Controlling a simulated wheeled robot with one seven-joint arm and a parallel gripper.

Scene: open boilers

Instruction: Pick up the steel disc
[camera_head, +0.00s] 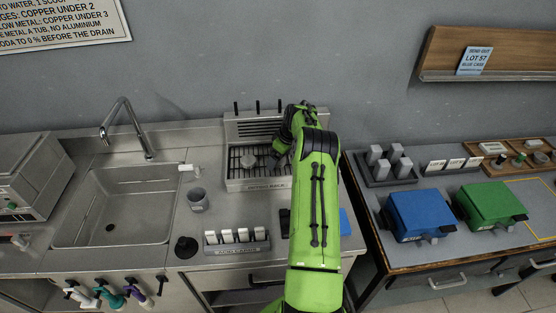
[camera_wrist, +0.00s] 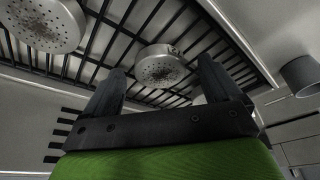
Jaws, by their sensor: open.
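A round steel disc (camera_wrist: 160,67) with a speckled, pitted face shows in the wrist view by a dark wire rack (camera_wrist: 110,45). A small dark mark is on its side. A second, similar disc (camera_wrist: 45,24) is at the upper left. A pale piece between the fingers near the palm is mostly hidden. My gripper (camera_wrist: 161,64) is open, its two dark fingers on either side of the first disc in the picture; I see no contact.
A sink (camera_head: 122,205) with a tap is at the left. A grey cup (camera_head: 197,200), a black round piece (camera_head: 186,247) and a holder with several white blocks (camera_head: 236,246) stand on the counter. A blue case (camera_head: 418,213) and a green case (camera_head: 490,205) are on the right bench.

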